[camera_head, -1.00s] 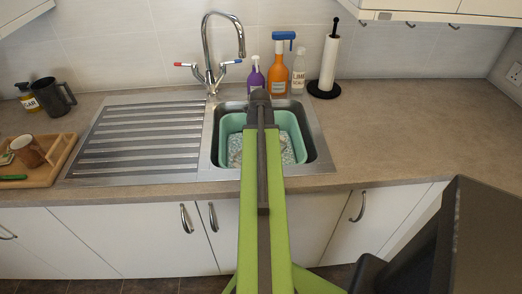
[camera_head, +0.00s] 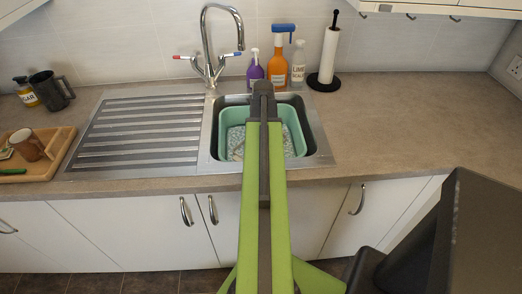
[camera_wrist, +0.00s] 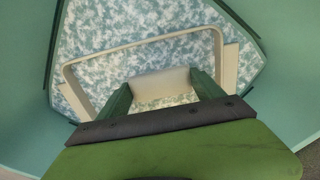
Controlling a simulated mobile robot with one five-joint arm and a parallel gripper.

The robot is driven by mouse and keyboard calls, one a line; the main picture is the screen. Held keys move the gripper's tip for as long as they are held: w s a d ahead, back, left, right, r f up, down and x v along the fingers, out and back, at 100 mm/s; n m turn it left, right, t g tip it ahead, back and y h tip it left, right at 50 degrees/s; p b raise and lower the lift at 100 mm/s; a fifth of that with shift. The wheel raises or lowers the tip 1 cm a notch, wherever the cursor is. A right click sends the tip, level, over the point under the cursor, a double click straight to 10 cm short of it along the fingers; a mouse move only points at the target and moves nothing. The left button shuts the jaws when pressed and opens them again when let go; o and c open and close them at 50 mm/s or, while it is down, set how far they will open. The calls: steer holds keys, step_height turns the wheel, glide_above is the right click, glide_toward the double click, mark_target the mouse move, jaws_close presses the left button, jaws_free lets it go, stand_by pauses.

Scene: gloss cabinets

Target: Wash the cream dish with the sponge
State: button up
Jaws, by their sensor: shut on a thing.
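The green basin (camera_head: 296,118) sits in the sink and holds pale, sudsy water. In the wrist view, the cream dish (camera_wrist: 140,46) shows as a rectangular rim with flat end handles inside the basin (camera_wrist: 285,20). Suds show within the rim, and its near side is hidden behind my gripper. My gripper (camera_wrist: 160,84) is over the dish, its two green fingers shut on a pale cream block (camera_wrist: 160,82) that looks like the sponge. Whether the block touches the dish, I cannot tell. In the head view, my arm hides the dish, the fingers and the block.
The tap (camera_head: 210,50) rises behind the sink. Purple (camera_head: 255,72) and orange (camera_head: 277,68) bottles, a clear bottle (camera_head: 298,66) and a paper roll (camera_head: 328,55) stand behind it. A wooden tray (camera_head: 50,165) with a mug is at left. The right counter is clear.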

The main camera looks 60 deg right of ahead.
steer(key=a, duration=0.4)
steer(key=w+a, duration=0.1)
steer(key=a, duration=0.1)
steer(key=shift+a, duration=0.3)
steer(key=shift+s+d, duration=0.2)
steer(key=shift+d, duration=1.35)
steer(key=shift+s+d, duration=0.2)
steer(key=shift+d, duration=1.3)
steer(key=shift+s+d, duration=0.2)
steer(key=shift+d, duration=1.35)
steer(key=shift+w+a, duration=0.2)
steer(key=shift+a, duration=1.35)
steer(key=shift+w+a, duration=0.2)
steer(key=shift+a, duration=1.35)
steer(key=shift+w+a, duration=0.2)
steer(key=shift+a, duration=1.35)
steer(key=shift+s+d, duration=0.2)
steer(key=shift+d, duration=1.35)
steer(key=shift+s+d, duration=0.25)
steer(key=shift+d, duration=1.3)
steer(key=shift+s+d, duration=0.2)
steer(key=shift+d, duration=1.35)
